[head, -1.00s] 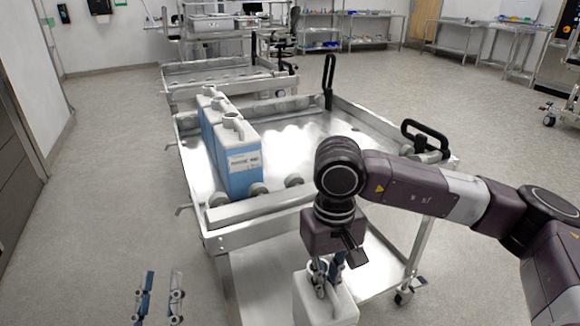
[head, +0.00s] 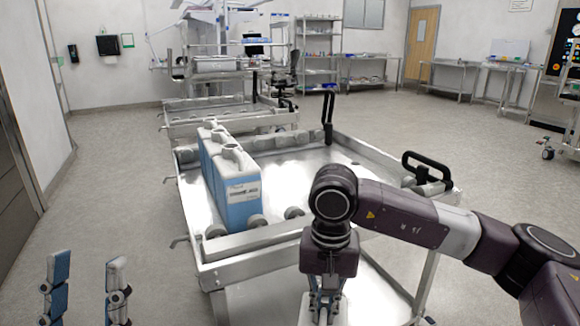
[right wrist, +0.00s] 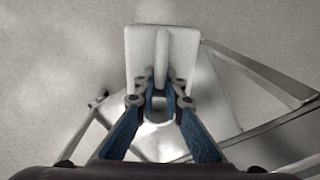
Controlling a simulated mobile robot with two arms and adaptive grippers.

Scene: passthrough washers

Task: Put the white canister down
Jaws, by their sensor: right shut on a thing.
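The white canister (head: 305,314) is at the bottom of the head view, mostly cut off by the frame edge. My right gripper (head: 325,308) is shut on its handle. In the right wrist view, the white canister (right wrist: 140,62) hangs from the blue-padded fingers of the right gripper (right wrist: 160,88), with grey floor around its far end. Its base is hidden, so I cannot tell if it touches anything. My left gripper (head: 87,295) shows at the lower left, its two fingers apart and empty.
A metal cart (head: 245,268) stands ahead, with a row of blue-and-white canisters (head: 242,202) on its left side and bare tray to their right. A lower shelf (head: 255,303) shows beneath. Another cart (head: 215,126) stands behind. The floor to the left (head: 120,200) is clear.

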